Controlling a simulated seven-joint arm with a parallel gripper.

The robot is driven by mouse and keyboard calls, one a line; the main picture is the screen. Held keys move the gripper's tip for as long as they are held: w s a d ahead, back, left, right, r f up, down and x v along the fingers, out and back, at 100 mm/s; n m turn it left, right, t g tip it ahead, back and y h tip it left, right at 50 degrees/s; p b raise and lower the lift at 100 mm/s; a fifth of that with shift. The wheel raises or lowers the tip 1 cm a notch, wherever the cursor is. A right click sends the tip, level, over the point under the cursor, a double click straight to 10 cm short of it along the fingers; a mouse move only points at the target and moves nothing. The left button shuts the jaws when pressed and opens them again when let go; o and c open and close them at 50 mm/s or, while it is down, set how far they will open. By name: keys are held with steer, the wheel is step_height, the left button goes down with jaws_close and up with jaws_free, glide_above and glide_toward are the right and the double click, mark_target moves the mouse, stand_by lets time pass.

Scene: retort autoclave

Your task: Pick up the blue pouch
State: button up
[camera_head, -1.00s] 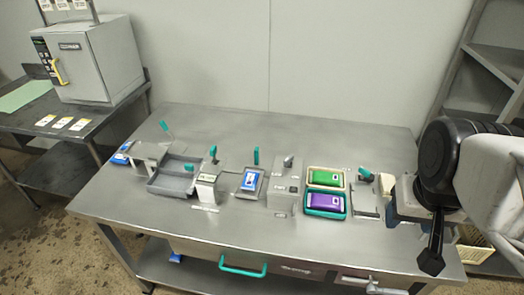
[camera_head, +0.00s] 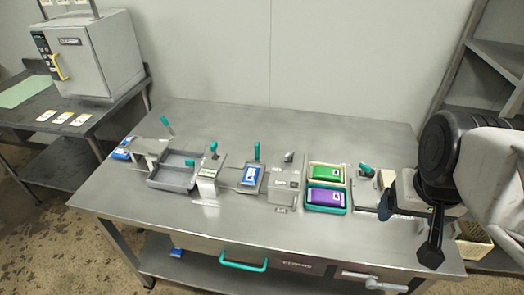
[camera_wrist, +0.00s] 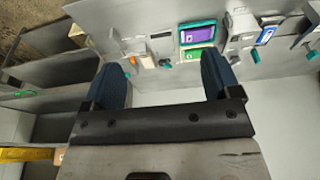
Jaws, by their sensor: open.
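A blue pouch with a white label (camera_head: 250,176) lies in a small grey holder near the middle of the steel table. It also shows at the upper right of the wrist view (camera_wrist: 267,35). Another blue item (camera_head: 121,154) lies at the table's left end, partly hidden by a grey fixture. My gripper (camera_head: 409,228) is at the table's right end, far from both. In the wrist view my gripper (camera_wrist: 163,72) is open, its two dark blue fingers wide apart with nothing between them.
A green pouch (camera_head: 325,173) and a purple pouch (camera_head: 325,198) lie in trays right of the middle. A grey bin (camera_head: 171,184) and fixtures with teal handles stand in the same row. The table's back strip is clear. A box-shaped machine (camera_head: 90,58) stands at left.

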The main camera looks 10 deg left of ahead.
steer(key=w, duration=0.1)
steer(key=g, duration=0.3)
glide_above(251, 172)
step_height(251, 172, down, 22)
steer(key=shift+d+r, duration=0.1)
steer(key=shift+r, duration=0.1)
steer(key=shift+f, duration=0.15)
steer(key=shift+f, duration=1.25)
